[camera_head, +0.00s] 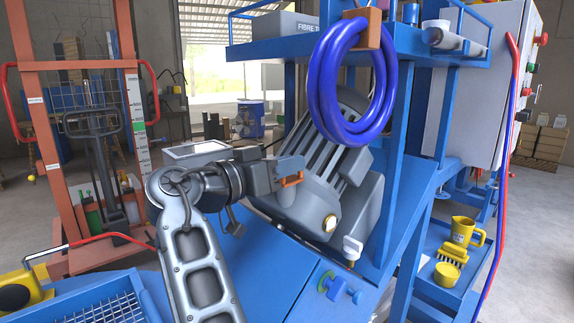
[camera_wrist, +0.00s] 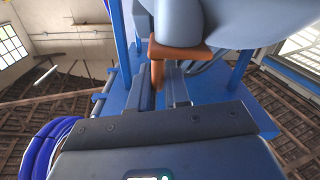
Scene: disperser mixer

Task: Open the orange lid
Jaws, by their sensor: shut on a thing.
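The orange lid (camera_head: 292,180) is a small orange piece at the near side of the large grey motor housing (camera_head: 325,185). In the wrist view the lid (camera_wrist: 180,51) shows as a flat orange plate against a pale grey-blue body, with a narrow orange part hanging down between my fingers. My gripper (camera_head: 288,170) reaches it from the left; in the wrist view my gripper (camera_wrist: 164,76) has its two fingers close on either side of the narrow part. It is shut on the lid. The fingers hide part of the lid, and I cannot tell how far it is opened.
A blue hose coil (camera_head: 325,85) hangs from an orange-brown block just above and right of my gripper. The blue frame (camera_head: 398,150) stands to the right. A yellow jug (camera_head: 466,232) sits on a lower blue shelf. An orange lift frame (camera_head: 40,130) stands at the left.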

